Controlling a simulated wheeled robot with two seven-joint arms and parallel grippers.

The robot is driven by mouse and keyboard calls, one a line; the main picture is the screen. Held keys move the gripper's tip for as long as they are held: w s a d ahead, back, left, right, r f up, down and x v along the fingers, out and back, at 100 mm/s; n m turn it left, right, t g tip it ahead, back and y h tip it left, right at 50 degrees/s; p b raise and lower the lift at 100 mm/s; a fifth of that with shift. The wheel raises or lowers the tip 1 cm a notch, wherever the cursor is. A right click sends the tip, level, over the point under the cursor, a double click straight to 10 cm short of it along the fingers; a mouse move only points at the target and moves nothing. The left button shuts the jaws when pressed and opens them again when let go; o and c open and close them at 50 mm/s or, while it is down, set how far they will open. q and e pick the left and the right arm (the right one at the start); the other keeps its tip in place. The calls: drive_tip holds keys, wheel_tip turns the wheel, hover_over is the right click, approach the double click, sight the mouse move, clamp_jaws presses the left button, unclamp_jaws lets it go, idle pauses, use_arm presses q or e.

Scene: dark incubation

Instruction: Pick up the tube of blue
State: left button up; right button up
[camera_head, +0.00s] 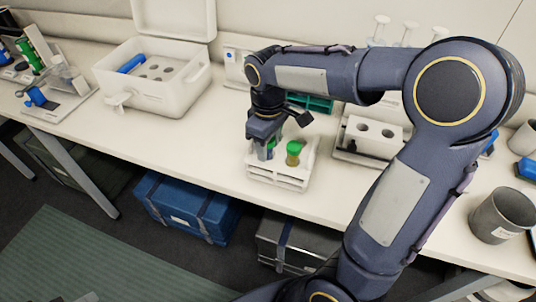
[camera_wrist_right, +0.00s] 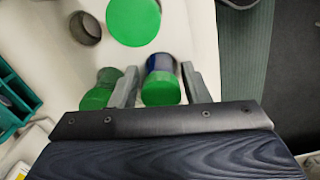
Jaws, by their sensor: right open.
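A white tube rack (camera_head: 278,181) stands near the front edge of the bench, holding green-capped tubes. In the right wrist view, a tube with a blue body and green cap (camera_wrist_right: 161,88) is between the two fingers of my right gripper (camera_wrist_right: 159,70). The gripper is open around it; contact is not clear. A second green-capped tube (camera_wrist_right: 99,94) is just outside the left finger. A larger-looking green cap (camera_wrist_right: 133,20) is at the top. In the head view my right gripper (camera_head: 264,145) reaches down into the rack and partly hides its tubes; one green-capped tube (camera_head: 294,152) stands clear beside it.
An open white box (camera_head: 150,95) with a blue object (camera_head: 131,64) stands at the back left. A green rack (camera_head: 318,103) is behind my gripper. A white holder with round holes (camera_head: 374,133) and a grey cup (camera_head: 502,214) are to the right. Bench left of the rack is clear.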

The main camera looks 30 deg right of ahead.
drive_tip(key=shift+a, duration=0.1)
drive_tip(key=shift+c, duration=0.2)
drive_tip(key=c, duration=0.7)
